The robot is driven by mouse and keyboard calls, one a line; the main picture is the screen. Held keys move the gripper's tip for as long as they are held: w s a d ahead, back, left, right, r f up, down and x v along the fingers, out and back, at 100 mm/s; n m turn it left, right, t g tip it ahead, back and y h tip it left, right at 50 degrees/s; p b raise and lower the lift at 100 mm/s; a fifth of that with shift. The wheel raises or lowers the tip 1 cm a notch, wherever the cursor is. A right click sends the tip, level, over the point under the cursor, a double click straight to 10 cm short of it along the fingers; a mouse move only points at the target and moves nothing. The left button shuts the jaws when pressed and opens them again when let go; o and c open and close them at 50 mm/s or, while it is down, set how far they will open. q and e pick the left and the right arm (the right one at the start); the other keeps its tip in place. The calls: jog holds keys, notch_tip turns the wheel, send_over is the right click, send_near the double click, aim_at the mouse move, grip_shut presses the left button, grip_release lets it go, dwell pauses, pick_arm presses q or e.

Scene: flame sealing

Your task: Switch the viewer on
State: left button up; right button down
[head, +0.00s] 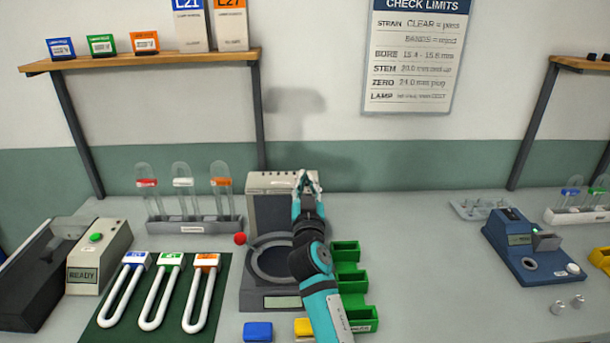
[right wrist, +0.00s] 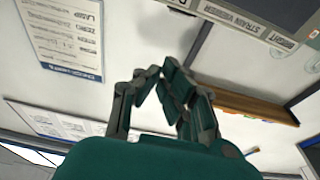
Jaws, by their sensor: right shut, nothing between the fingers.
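The strain viewer (head: 270,302) stands on the bench at the middle of the head view. It has a grey base with a dark ring, a small blank-looking display at its front and an upright beige-topped panel behind. Its labelled edge (right wrist: 262,22) shows at the top right of the right wrist view, with "STRAIN VIEWER" and "BRIGHT" lettering. My right gripper (head: 308,176) is shut and empty, in front of the panel's upper right part; I cannot tell whether it touches. Its fingers (right wrist: 160,78) meet in the right wrist view. My arm hides the viewer's right side. My left gripper is not in view.
A red ball (head: 240,239) is at the viewer's left edge. A green tray (head: 361,285) stands at its right. White U-tubes lie on a green mat (head: 177,264) at left, near a beige device (head: 98,258) reading "READY". A blue device (head: 530,248) stands at right.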

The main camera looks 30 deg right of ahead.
jog(key=x, duration=0.2)
jog(key=p+x, duration=0.1)
jog(key=x, duration=0.4)
jog(key=shift+r+p, duration=0.3)
jog(key=shift+r, duration=0.1)
notch_tip(320, 180, down, 4)
jog(key=shift+s+a+r+b, duration=0.1)
jog(key=shift+a+r+b, duration=0.05)
jog(key=shift+b, duration=0.55)
jog(key=shift+s+a+f, duration=0.15)
jog(key=shift+s+f, duration=0.05)
jog(key=shift+f, duration=0.15)
